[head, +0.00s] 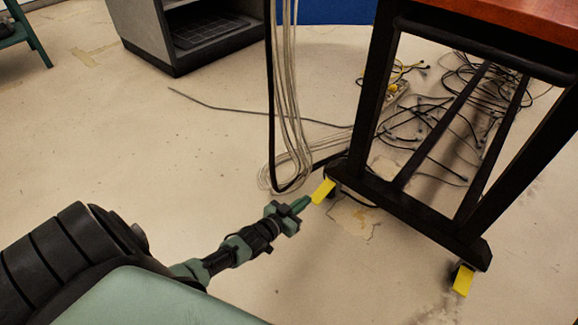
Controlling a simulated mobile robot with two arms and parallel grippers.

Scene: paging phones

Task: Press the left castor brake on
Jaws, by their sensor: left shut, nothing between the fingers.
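A yellow brake pedal (322,191) sticks out from the left castor, at the left end of the black table frame's foot (400,205). My left gripper (304,204) is shut and empty. Its fingertips are at the lower left edge of this pedal; I cannot tell whether they touch it. The pedal's tilt is hard to judge at this size. A second yellow pedal (463,281) hangs at the right castor of the same foot. The castor wheels are mostly hidden under the foot. My right gripper does not show.
Cables (291,120) hang in a bundle to the floor just behind the left castor. Tangled cables and a power strip (396,92) lie under the wooden table top (530,15). A grey cabinet (190,35) stands at the back.

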